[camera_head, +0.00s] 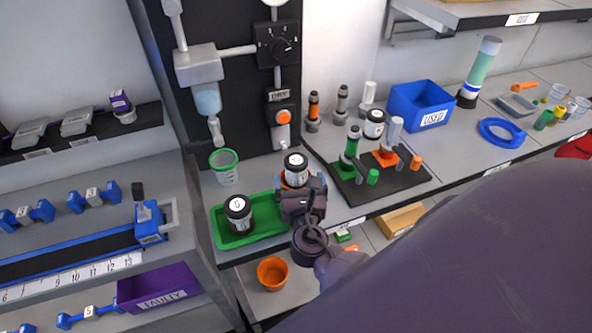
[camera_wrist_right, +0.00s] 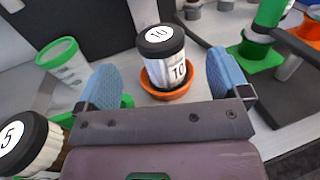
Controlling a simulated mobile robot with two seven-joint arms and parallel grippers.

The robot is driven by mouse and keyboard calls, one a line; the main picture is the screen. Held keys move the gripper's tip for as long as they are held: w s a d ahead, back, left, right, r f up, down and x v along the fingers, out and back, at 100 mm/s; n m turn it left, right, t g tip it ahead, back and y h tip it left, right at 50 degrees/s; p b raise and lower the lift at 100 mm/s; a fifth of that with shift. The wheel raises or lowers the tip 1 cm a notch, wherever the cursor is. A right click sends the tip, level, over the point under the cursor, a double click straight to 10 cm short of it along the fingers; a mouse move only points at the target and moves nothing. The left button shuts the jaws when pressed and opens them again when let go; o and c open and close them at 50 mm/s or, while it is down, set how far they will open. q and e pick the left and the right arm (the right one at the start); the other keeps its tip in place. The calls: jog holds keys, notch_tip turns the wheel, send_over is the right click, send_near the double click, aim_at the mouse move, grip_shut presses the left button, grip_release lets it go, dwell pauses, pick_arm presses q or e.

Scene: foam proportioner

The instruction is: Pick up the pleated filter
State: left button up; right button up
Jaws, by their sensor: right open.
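A white cylinder with a black cap marked 10 (camera_head: 296,168), likely the pleated filter, stands upright in an orange dish (camera_wrist_right: 166,90). The cylinder also shows in the right wrist view (camera_wrist_right: 163,58); I cannot clearly make out pleats. My right gripper (camera_head: 302,190) is open and empty, on the near side of it. In the right wrist view its two blue fingers stand wide apart, to the left and right of the cylinder, which lies beyond the palm. A similar black-capped cylinder marked 5 (camera_head: 239,212) stands on a green tray (camera_head: 268,229). My left gripper is not in view.
A green-rimmed beaker (camera_head: 224,165) stands behind the tray. To the right is a black rack (camera_head: 395,182) with green and orange holders. An orange cup (camera_head: 272,272) is on the lower level. A blue bin (camera_head: 420,104) stands farther back right.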

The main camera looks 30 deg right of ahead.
aim_at(295, 153)
jog(key=shift+x, duration=3.9)
jog(key=shift+f, duration=0.1)
jog(key=c, duration=1.1)
